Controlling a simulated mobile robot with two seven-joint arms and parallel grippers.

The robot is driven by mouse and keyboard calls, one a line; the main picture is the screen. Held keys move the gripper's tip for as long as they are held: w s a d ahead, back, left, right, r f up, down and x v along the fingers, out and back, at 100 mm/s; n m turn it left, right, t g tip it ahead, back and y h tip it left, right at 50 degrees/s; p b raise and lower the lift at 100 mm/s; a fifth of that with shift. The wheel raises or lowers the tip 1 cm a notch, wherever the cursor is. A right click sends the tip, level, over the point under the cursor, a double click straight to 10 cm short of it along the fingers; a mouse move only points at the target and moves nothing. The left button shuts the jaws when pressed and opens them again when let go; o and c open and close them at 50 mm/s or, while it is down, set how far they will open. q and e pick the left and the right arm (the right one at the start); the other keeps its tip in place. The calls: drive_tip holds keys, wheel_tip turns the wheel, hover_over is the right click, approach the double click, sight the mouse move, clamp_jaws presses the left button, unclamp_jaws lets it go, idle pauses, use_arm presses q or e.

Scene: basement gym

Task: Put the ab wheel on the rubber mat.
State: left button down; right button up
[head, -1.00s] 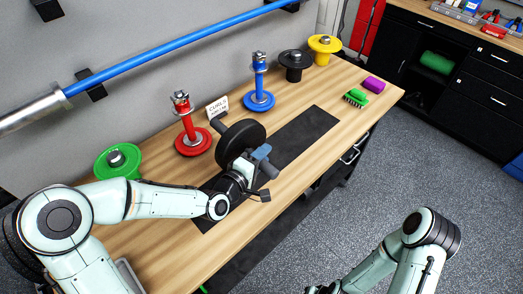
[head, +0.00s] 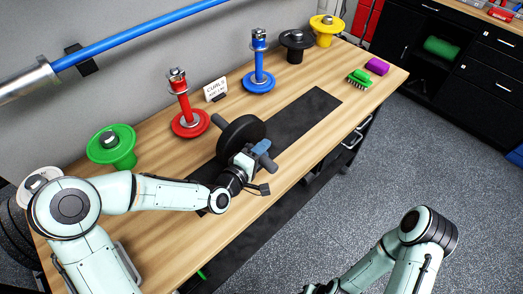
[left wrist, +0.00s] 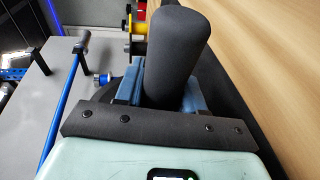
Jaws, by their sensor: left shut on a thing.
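The ab wheel (head: 241,134) is a black wheel with dark grey handles through its middle. My left gripper (head: 258,152) is shut on one handle of it. In the left wrist view that handle (left wrist: 178,55) stands between the blue finger pads. The rubber mat (head: 312,108) is a long black strip on the wooden bench. The wheel is at the mat's middle part in the head view; I cannot tell whether it touches the mat.
On the wooden bench (head: 160,225), green (head: 112,146), red (head: 190,122), blue (head: 259,80), black (head: 296,44) and yellow (head: 326,29) plate stands line the back. A small sign (head: 215,89) is behind the wheel. A green brush (head: 360,78) and purple block (head: 378,66) lie right.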

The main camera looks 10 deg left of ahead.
use_arm(q)
drive_tip(key=shift+r, duration=0.1)
drive_tip(key=c, duration=0.6)
unclamp_jaws()
drive_tip(key=shift+s+a, duration=0.1)
drive_tip(key=shift+s, duration=0.05)
drive_tip(key=b+v, duration=0.6)
drive_tip(key=v, duration=0.7)
use_arm(e)
wheel_tip(320, 180, down, 7)
drive_tip(key=s, duration=0.2)
drive_tip(key=shift+s+r, duration=0.15)
drive_tip(key=shift+s, duration=0.1)
